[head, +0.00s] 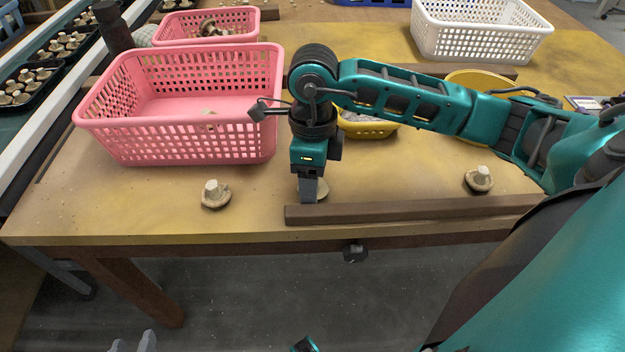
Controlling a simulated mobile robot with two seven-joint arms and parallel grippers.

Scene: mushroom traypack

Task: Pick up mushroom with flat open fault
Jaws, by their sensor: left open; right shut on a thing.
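Three mushrooms are on the front part of the tan table (130,215). One mushroom (215,198) lies cap down with its stem up at the left, and another (479,181) lies the same way at the right. A third mushroom (323,190) is at my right gripper (309,196), which points straight down and is shut on it; the fingers hide most of it. I cannot tell from here which mushroom is flat and open. My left gripper (132,344) shows only its two grey fingertips at the bottom edge, apart and empty, in front of the table.
A large pink basket (190,140) stands left of my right gripper, with a small piece inside. A smaller pink basket (170,35) holds mushrooms behind it. A brown wooden strip (410,211) lines the front edge. A yellow bowl (370,130) and white basket (480,40) stand behind my arm.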

